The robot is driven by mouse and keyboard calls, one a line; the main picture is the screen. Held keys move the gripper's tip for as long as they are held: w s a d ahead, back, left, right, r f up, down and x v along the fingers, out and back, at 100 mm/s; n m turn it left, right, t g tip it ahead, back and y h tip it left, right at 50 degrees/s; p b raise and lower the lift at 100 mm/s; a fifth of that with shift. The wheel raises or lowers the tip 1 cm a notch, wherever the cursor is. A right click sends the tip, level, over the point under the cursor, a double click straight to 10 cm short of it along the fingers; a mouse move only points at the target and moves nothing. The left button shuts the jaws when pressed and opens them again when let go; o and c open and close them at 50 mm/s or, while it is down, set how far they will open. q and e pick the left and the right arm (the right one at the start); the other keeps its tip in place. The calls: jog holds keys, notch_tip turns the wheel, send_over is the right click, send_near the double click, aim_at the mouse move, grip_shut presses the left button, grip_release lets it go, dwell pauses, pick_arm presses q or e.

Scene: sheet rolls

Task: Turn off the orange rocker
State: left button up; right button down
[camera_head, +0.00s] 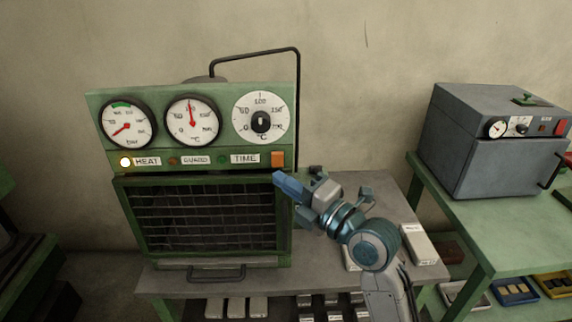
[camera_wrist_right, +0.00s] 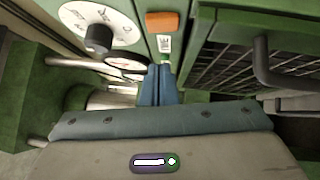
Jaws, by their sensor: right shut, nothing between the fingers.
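The orange rocker (camera_head: 278,159) sits at the lower right of the green machine's panel (camera_head: 200,140), at the right end of the row with the HEAT, GUARD and TIME labels. It also shows at the top middle of the right wrist view (camera_wrist_right: 162,22). My right gripper (camera_head: 278,178) is shut and empty, its blue fingertips just below the rocker in the head view. In the wrist view the fingertips (camera_wrist_right: 160,70) point toward the panel, a little short of the rocker in the picture. Whether they touch the panel I cannot tell. My left gripper is out of view.
The HEAT lamp (camera_head: 125,161) is lit. Three round dials line the panel, the right one with a black knob (camera_head: 261,122). A barred door (camera_head: 205,218) with a handle is below. A grey box (camera_head: 497,140) stands on a green table at right.

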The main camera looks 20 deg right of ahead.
aim_at(272, 159)
jog(key=w, duration=0.1)
jog(key=w+d+p, duration=0.1)
jog(key=shift+w+r, duration=0.35)
jog(key=shift+r, duration=0.05)
jog(key=shift+w+d+f, duration=0.1)
jog(key=shift+w+d, duration=0.1)
jog(key=shift+w, duration=0.3)
jog(key=shift+a, duration=0.1)
